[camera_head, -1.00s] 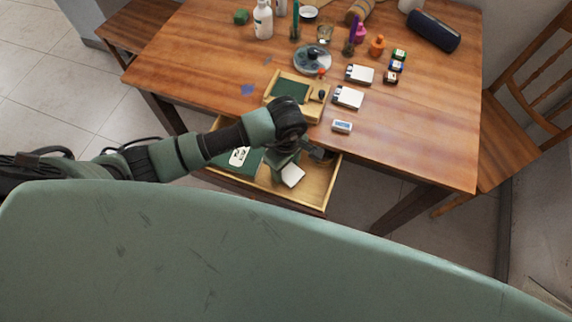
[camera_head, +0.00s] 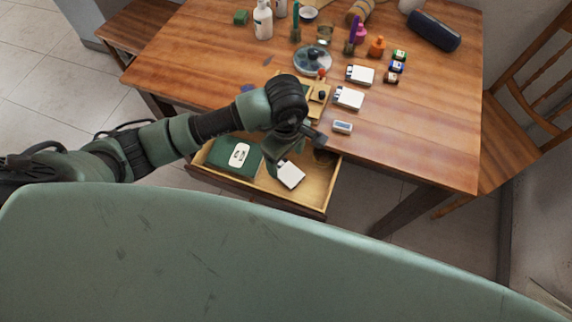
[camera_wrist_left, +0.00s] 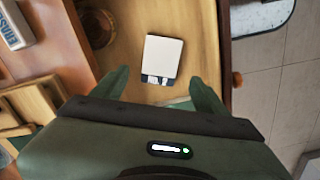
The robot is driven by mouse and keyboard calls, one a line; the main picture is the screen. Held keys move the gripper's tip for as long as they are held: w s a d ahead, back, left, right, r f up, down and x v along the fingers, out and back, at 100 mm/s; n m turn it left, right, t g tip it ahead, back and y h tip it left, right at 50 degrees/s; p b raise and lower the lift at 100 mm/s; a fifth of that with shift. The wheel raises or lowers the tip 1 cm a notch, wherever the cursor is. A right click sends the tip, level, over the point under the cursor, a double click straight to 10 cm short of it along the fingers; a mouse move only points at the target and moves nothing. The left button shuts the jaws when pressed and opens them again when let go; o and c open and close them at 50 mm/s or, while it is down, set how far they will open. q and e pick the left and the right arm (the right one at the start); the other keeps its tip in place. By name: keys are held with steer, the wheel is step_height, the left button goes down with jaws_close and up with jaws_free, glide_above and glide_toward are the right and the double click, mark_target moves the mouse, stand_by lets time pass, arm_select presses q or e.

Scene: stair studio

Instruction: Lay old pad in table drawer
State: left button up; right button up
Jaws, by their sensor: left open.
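A white pad (camera_head: 291,174) with a dark printed strip along one edge lies flat on the floor of the open table drawer (camera_head: 318,190). The pad also shows whole in the left wrist view (camera_wrist_left: 162,57). My left gripper (camera_head: 287,160) is above the drawer at the pad. In the left wrist view its two fingers (camera_wrist_left: 163,90) are spread, with the pad ahead of the gap and apart from them. Two similar white pads, one farther back (camera_head: 361,75) and one nearer (camera_head: 348,97), lie on the wooden table. My right gripper is not in view.
A green case with a white label (camera_head: 239,155) fills the drawer's left part. A round dark item (camera_wrist_left: 97,25) lies inside too. A small white block (camera_head: 342,127) sits near the table edge. Bottles and small jars crowd the back; the table's right front is clear.

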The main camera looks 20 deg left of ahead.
mark_target(286, 171)
arm_select(q)
step_height(286, 171, up, 6)
steer(key=shift+b, duration=0.3)
stand_by(0.5)
